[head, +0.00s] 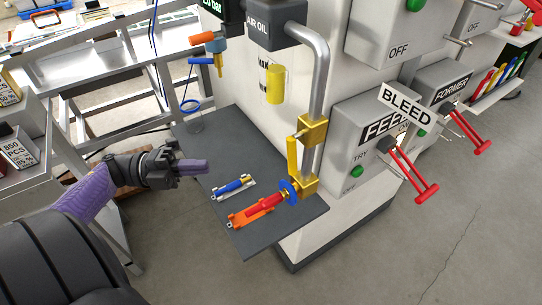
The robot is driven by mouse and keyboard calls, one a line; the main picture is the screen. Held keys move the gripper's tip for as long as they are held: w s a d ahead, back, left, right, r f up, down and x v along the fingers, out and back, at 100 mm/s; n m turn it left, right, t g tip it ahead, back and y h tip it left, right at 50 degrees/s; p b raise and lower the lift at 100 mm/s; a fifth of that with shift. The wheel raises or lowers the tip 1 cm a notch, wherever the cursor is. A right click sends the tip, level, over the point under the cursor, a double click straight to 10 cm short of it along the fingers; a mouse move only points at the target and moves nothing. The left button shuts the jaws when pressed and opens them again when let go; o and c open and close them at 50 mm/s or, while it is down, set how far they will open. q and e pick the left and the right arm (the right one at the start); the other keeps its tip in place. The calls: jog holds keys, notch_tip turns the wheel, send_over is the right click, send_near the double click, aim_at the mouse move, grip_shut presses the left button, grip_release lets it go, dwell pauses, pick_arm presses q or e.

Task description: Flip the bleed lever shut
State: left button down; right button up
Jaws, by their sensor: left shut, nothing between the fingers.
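My left gripper (204,166) is shut and empty, with its fingers pointing right above the grey shelf (202,143). A vertical grey pipe (319,90) on the machine carries brass-yellow valve fittings (313,130). A yellow lever (292,158) stands nearly upright beside the pipe, to the right of my gripper and apart from it. A white BLEED sign (405,106) shows to the right of the pipe. I cannot tell from this view exactly which part it labels. My right gripper is not in view.
A blue handwheel (288,191) sits at the pipe's foot. A yellow cup (274,84) is on the machine face.

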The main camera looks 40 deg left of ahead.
pick_arm(q)
jog(key=p+x, duration=0.2)
jog(key=x, duration=1.2)
